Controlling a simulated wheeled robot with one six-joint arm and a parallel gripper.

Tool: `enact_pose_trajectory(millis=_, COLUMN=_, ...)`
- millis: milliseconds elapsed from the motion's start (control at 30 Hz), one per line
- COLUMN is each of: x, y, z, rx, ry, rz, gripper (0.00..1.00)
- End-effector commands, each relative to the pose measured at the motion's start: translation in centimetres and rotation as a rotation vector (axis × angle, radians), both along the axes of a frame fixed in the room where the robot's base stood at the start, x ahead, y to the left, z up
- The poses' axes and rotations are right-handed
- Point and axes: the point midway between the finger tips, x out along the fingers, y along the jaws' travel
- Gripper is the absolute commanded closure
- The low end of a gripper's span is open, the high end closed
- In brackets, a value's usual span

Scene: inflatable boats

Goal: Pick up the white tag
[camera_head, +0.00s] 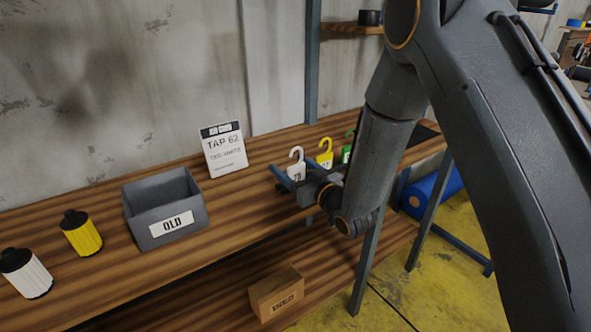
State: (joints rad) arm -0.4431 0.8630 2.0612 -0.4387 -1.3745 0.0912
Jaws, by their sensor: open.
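The white tag (297,169) with a hooked top stands upright on the wooden workbench (255,212). It is the leftmost in a row with a yellow tag (325,157) and a green tag (347,153). My gripper (280,181) is open and low over the bench, close to the white tag on its near side. It hides the tag's lower part. I cannot tell whether the fingers touch the tag or are around it. My arm partly covers the green tag.
A cardboard box (277,294) is on the lower shelf. A concrete wall stands behind.

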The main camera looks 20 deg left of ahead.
Motion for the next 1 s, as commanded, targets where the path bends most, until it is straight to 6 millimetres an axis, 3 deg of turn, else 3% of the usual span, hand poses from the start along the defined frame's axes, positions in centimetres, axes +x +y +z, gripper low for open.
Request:
enact_pose_trajectory(millis=133, x=0.74, y=1.07, z=-0.05, rx=0.0, ry=0.001, rz=0.001, gripper=0.34)
enact_pose_trajectory(millis=367, x=0.87, y=1.22, z=-0.1, rx=0.0, ry=0.001, rz=0.001, gripper=0.34)
enact_pose_trajectory(millis=633, x=0.84, y=1.23, z=-0.1, rx=0.0, ry=0.001, rz=0.001, gripper=0.77)
enact_pose_trajectory(millis=1000, x=0.85, y=1.23, z=0.23, rx=-0.001, ry=0.001, rz=0.001, gripper=0.78)
